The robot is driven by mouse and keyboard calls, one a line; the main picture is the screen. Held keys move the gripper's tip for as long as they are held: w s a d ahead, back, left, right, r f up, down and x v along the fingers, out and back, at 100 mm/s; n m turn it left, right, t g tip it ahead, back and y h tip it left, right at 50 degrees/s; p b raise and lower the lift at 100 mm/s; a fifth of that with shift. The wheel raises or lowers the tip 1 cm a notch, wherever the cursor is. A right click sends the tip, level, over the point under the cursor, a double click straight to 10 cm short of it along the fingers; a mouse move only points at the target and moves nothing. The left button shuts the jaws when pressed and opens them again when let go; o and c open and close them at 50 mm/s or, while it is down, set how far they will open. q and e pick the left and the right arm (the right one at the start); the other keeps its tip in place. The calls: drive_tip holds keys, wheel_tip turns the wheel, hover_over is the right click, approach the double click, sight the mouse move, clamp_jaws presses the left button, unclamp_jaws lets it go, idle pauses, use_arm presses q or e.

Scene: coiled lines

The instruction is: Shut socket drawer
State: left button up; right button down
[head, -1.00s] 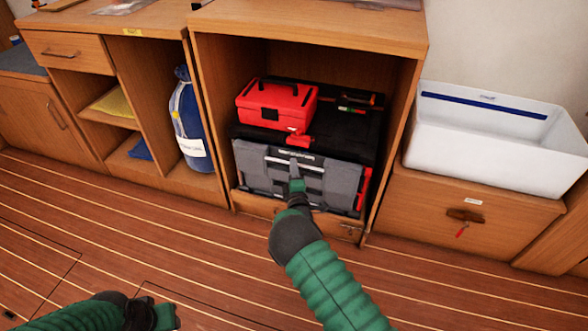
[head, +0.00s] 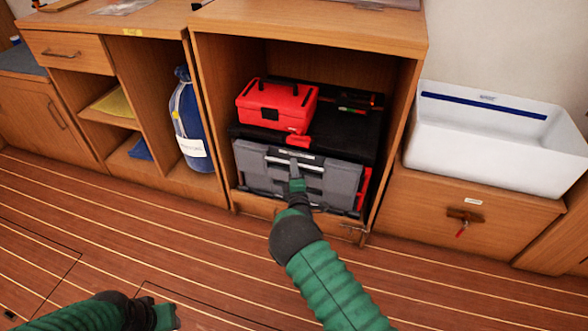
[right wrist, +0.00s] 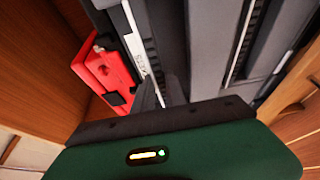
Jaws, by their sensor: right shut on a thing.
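The grey socket drawer (head: 262,172) is the front of a black tool case (head: 355,138) in the open wooden cabinet. My right gripper (head: 297,178) is at the middle of the drawer front, shut on the drawer's handle. In the right wrist view the gripper's fingers (right wrist: 160,92) meet the grey front (right wrist: 200,50), and the exact grip is partly hidden. Whether a gap stands behind the drawer front cannot be told. My left gripper (head: 165,316) is low at the left over the floor, away from the drawer, and its fingers are not clear.
Cabinet walls (head: 398,130) stand close on both sides. A white sink (head: 490,135) is at the right. The plank floor (head: 190,260) in front is clear.

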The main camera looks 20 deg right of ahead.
sight(299, 160)
drive_tip(key=w+d+b, duration=0.2)
drive_tip(key=w, duration=0.1)
drive_tip(key=shift+d+f, duration=0.3)
drive_tip(key=shift+f, duration=0.1)
drive_tip(key=shift+w+d+r, duration=0.1)
drive_tip(key=shift+w+d, duration=0.05)
drive_tip(key=shift+w, duration=0.05)
drive_tip(key=shift+r, duration=0.15)
drive_tip(key=c, duration=1.4)
unclamp_jaws()
drive_tip(key=shift+o, duration=0.2)
